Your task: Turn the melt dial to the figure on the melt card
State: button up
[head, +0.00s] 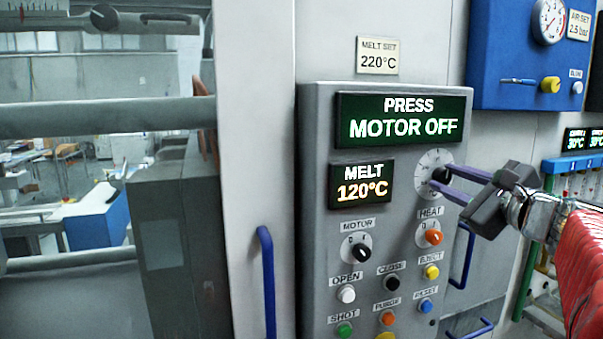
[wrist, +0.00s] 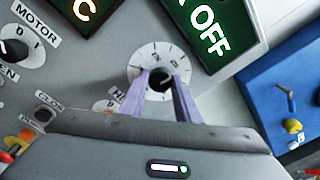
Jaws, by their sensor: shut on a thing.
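The melt dial is a black knob on a round white scale (head: 432,160), on the grey control panel to the right of the melt display. My gripper (head: 442,180) reaches in from the right and is shut on the knob (wrist: 160,80). In the wrist view its two purple fingers stand on either side of the knob. The melt display (head: 361,184) reads MELT 120°C. The melt card (head: 377,56) above the panel reads MELT SET 220°C. The scale's figures are too small to read.
The press display (head: 404,119) reads PRESS MOTOR OFF. Below the dial sit the orange heat knob (head: 433,237), the black motor knob (head: 361,253) and several coloured push buttons. A blue air unit (head: 520,60) with a gauge is at upper right. Blue handles (head: 267,280) flank the panel.

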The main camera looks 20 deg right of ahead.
jog(key=shift+f+n, duration=0.1)
jog(key=shift+n, duration=0.6)
jog(key=shift+a, duration=0.1)
jog(key=o, duration=1)
jog(key=shift+o, duration=0.2)
